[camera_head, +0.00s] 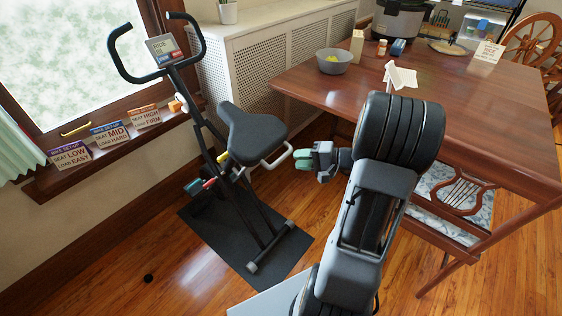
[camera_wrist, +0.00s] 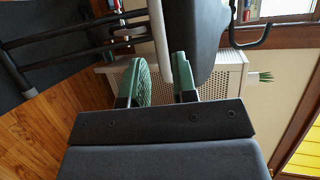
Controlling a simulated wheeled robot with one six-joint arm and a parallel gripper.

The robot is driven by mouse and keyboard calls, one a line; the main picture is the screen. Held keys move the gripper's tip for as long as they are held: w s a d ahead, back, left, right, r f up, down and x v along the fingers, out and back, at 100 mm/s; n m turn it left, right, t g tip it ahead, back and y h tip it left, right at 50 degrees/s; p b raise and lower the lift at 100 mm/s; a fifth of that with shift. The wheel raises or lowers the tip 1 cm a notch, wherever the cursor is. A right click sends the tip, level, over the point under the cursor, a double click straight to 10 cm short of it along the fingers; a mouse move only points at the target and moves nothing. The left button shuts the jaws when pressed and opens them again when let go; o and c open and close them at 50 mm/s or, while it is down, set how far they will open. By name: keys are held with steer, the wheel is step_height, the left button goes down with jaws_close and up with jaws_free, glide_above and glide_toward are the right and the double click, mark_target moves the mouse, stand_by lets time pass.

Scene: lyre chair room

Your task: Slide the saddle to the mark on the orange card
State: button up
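The dark saddle (camera_head: 252,132) sits on the exercise bike, with a pale bar (camera_head: 275,160) curving out under its right side. My gripper (camera_head: 303,160) is just right of this bar, its green fingers pointing toward it. In the wrist view, my gripper (camera_wrist: 162,82) has its fingers apart, and the pale bar (camera_wrist: 159,32) runs into the space between them. I cannot tell whether they touch. The saddle (camera_wrist: 202,28) shows beyond. The orange card (camera_head: 144,116) on the windowsill reads "SEAT HIGH", "FIRM". The mark on the bike is too small to make out.
A blue card (camera_head: 109,133) and a purple card (camera_head: 69,155) stand left of the orange one. The bike stands on a dark mat (camera_head: 207,237). The wooden table (camera_head: 450,98) and a chair (camera_head: 452,200) are on the right. The radiator cover (camera_head: 265,60) is behind.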

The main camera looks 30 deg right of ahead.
mark_target(281, 158)
steer(key=x, duration=0.6)
steer(key=shift+w+a+f+b, duration=0.15)
steer(key=shift+w+a+b, duration=0.1)
steer(key=shift+a+b, duration=0.1)
steer(key=shift+c, duration=0.2)
jaws_close()
